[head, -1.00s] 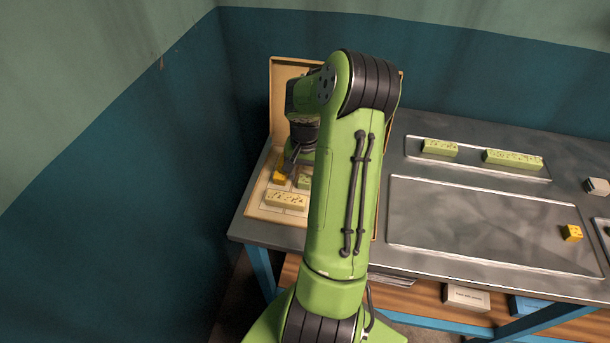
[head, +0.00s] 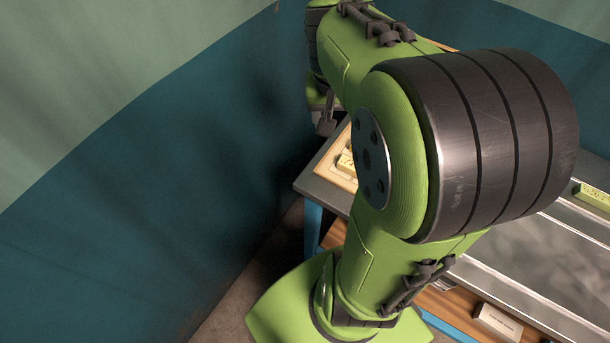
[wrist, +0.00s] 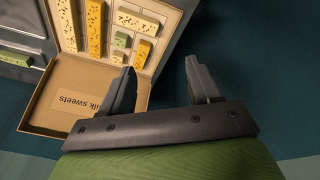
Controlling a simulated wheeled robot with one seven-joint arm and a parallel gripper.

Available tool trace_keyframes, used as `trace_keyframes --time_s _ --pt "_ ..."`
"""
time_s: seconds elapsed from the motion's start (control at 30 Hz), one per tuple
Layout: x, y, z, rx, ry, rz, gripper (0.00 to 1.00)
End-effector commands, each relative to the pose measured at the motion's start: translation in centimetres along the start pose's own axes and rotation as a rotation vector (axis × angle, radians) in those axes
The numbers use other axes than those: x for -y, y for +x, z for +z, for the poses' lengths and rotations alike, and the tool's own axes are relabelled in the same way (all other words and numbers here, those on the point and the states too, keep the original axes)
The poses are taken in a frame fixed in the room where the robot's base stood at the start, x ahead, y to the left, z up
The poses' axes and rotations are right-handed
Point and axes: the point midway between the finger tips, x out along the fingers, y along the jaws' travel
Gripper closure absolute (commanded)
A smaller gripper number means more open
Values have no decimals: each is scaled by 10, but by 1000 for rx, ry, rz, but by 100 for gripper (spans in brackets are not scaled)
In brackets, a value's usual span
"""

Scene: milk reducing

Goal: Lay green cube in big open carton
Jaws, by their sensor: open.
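The green cube (wrist: 121,40) lies in a compartment of the big open carton (wrist: 40,122) in the wrist view, between a cream bar (wrist: 137,22) and a small cream piece (wrist: 118,57). An orange-yellow bar (wrist: 143,50) is beside it. The carton's flap reads "milk sweets". My gripper (wrist: 160,63) is open and empty, clear of the carton's contents. In the head view my arm hides most of the carton; only a corner (head: 330,171) shows, and the cube is hidden.
Long yellow and cream bars (wrist: 94,25) fill other carton compartments. A green bar (wrist: 15,59) lies on a tray left of the carton in the wrist view. In the head view, a wall (head: 150,200) stands close on the left, and a metal tray (head: 530,250) is at right.

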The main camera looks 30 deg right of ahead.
Motion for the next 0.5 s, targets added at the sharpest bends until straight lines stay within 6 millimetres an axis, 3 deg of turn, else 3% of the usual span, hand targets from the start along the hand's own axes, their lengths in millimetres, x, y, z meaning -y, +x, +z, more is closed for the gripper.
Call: trace_keyframes --time_s 0.03,0.1,0.3,0.4,0.5 --pt "16 -20 22 -55 -90 -21 38" --pt "33 -40 55 -121 -211 -68 38" --pt "54 -64 135 -255 -485 -245 38" --pt "56 -65 153 -279 -547 -296 38" --pt "56 -65 157 -283 -563 -309 38"
